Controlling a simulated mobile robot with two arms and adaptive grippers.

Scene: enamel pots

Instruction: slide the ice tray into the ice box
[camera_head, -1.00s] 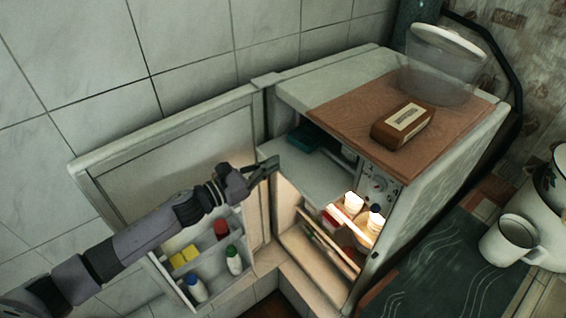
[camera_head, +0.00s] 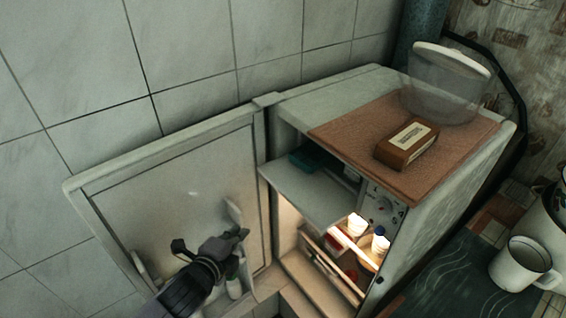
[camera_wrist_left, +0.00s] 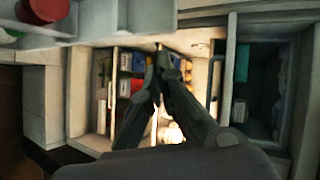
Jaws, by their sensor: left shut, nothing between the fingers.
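The ice box is the dark upper compartment of the open fridge, above a grey flap (camera_head: 318,193). A teal item that looks like the ice tray (camera_head: 304,161) lies inside it at the left, partly in shadow. In the left wrist view teal shows in the dark compartment (camera_wrist_left: 241,63), but I cannot tell whether it is all one item. My left gripper (camera_head: 243,233) is shut and empty, in front of the open door and left of and below the flap. Its fingertips (camera_wrist_left: 160,60) meet in the left wrist view. My right gripper is not in view.
The open fridge door (camera_head: 165,190) stands at the left, with bottles on its shelf partly behind my arm. Lit shelves (camera_head: 325,262) hold jars below the ice box. A brown radio (camera_head: 407,143) and a clear bowl (camera_head: 445,90) sit on top. A white mug (camera_head: 518,264) stands at right.

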